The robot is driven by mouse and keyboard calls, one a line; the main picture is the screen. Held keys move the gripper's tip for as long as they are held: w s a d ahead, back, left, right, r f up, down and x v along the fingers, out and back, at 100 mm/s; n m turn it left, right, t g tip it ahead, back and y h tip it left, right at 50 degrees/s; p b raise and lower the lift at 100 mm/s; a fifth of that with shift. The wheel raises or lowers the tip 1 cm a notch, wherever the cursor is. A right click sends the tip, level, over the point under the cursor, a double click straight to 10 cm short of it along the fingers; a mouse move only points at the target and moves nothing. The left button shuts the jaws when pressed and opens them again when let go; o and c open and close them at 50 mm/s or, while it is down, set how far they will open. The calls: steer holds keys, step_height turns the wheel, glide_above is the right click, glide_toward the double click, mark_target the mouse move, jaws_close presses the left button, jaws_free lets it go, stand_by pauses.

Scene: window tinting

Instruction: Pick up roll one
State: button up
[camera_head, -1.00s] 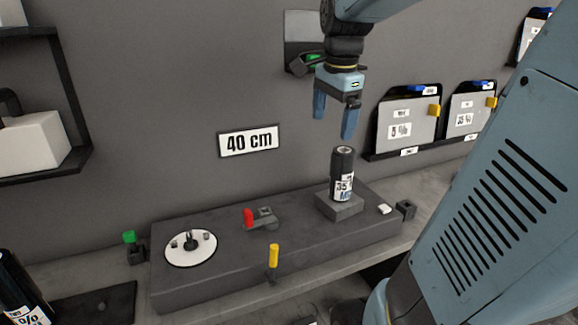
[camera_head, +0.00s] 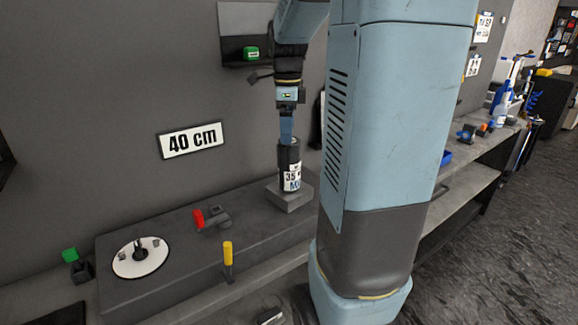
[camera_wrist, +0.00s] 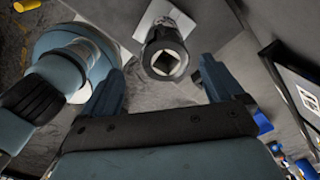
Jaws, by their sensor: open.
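A black roll with a white label reading 35 (camera_head: 291,170) stands upright on a grey block (camera_head: 290,196) on the bench fixture. The label is partly legible, and I cannot tell whether this is roll one. My gripper (camera_head: 286,128) points down directly above the roll, its fingers near the roll's top in the head view. In the wrist view the roll (camera_wrist: 166,61) shows its square-holed end, ahead of and between the two fingertips (camera_wrist: 160,75). The fingers are apart and nothing is held between them.
The long grey fixture (camera_head: 175,262) carries a red-handled part (camera_head: 211,219), a yellow-topped lever (camera_head: 228,258) and a white disc (camera_head: 140,258). A green knob (camera_head: 70,255) stands at left. Bottles (camera_head: 502,105) stand far right.

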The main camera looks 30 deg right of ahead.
mark_target(289, 147)
steer(key=shift+w+d+f, duration=0.1)
steer(key=shift+d+f, duration=0.1)
steer(key=shift+f, duration=1.45)
steer(key=shift+w+d+f, duration=0.1)
steer(key=shift+d+f, duration=0.05)
steer(key=shift+f, duration=1.5)
steer(key=shift+c, duration=0.3)
steer(key=c, duration=1.6)
